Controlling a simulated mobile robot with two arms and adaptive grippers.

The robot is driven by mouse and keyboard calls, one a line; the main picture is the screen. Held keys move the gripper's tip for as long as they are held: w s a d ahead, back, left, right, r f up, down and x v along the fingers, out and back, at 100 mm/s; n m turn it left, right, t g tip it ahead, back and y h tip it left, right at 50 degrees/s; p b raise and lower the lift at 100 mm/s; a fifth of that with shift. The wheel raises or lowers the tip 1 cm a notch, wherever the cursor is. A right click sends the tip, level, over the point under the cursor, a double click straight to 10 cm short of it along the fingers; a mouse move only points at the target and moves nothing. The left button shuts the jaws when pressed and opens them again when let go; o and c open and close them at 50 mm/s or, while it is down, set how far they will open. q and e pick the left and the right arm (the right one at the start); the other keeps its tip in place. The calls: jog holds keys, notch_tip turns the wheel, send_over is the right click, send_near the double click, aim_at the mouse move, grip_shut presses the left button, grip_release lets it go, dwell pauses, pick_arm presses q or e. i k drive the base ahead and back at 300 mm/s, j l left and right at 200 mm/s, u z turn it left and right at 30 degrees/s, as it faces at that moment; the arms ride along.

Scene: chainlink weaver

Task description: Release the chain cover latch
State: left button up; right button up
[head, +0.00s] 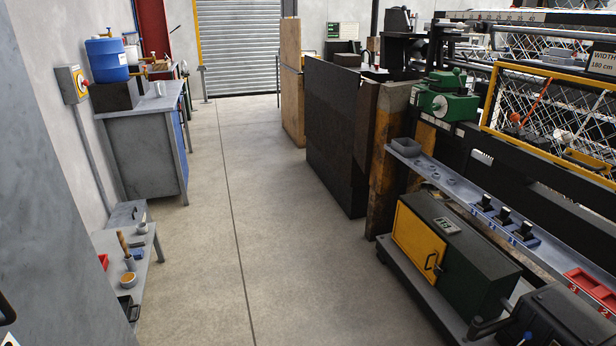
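A dark green machine box (464,250) stands low at the right, on a grey base. Its near-left side carries a yellow panel (414,240) that looks like a cover, with a small dark looped handle or latch (431,262) on its face. The panel looks closed against the box. I cannot tell for certain whether this is the chain cover and its latch. Neither of my grippers is in view.
A grey shelf (437,178) with small parts and a red tray (588,284) runs above the box. A grey workbench (150,150) and a low tool bench (143,240) line the left wall. The concrete aisle (225,220) between is clear up to the roller door (238,50).

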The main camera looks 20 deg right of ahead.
aim_at(437, 272)
jog(key=i+j+z, duration=0.2)
jog(key=i, duration=0.3)
jog(key=i+z, duration=0.2)
jog(key=i, duration=0.35)
jog(key=i+j+z, duration=0.2)
jog(key=i, duration=0.3)
jog(key=i+j+z, duration=0.2)
jog(key=i+j, duration=0.2)
jog(key=i, duration=0.05)
